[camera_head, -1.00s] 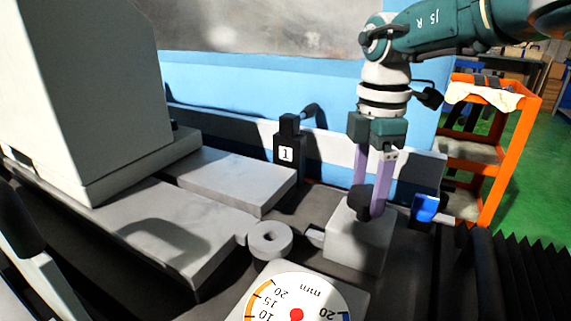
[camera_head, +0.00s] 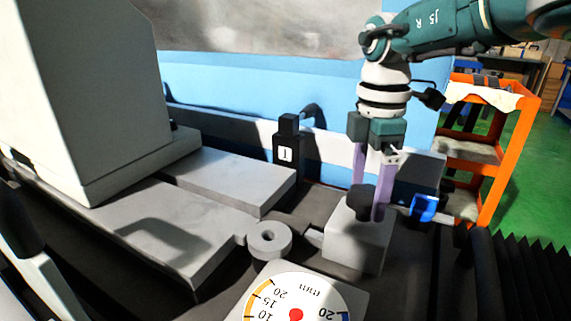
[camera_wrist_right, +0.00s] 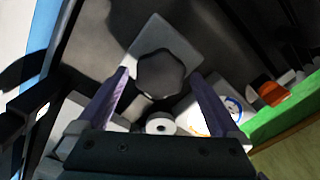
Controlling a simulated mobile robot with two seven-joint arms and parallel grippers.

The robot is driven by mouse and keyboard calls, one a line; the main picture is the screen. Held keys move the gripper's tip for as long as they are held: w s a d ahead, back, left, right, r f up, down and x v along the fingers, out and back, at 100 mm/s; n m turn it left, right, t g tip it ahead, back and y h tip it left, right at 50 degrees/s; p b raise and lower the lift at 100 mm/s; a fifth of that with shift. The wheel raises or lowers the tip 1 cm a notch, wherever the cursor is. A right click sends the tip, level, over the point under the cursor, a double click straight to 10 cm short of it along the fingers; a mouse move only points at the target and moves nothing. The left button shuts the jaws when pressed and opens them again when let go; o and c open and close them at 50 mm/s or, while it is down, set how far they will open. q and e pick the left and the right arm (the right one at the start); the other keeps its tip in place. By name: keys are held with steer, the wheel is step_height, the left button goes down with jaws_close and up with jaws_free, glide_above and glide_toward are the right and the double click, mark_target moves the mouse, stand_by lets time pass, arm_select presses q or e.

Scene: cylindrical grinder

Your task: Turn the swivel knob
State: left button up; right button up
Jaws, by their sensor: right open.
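The black lobed knob (camera_head: 360,202) sits on top of a grey block (camera_head: 352,243) right of the middle in the head view. In the right wrist view the knob (camera_wrist_right: 163,75) shows large, between the two fingers. My right gripper (camera_head: 369,202) points down over the block with its purple fingers apart, one on each side of the knob. In the right wrist view the gripper (camera_wrist_right: 160,74) is open, with gaps visible between the fingers and the knob. The far finger's tip is partly hidden behind the knob. My left gripper is not in view.
A dial gauge (camera_head: 290,298) and a grey ring (camera_head: 269,239) lie in front of and left of the block. A black post (camera_head: 286,150) stands behind. A blue part (camera_head: 424,209) is close to the right. An orange cart (camera_head: 492,190) stands beyond.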

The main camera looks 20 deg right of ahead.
mark_target(367, 192)
step_height(367, 192, up, 10)
steer(key=p, duration=0.9)
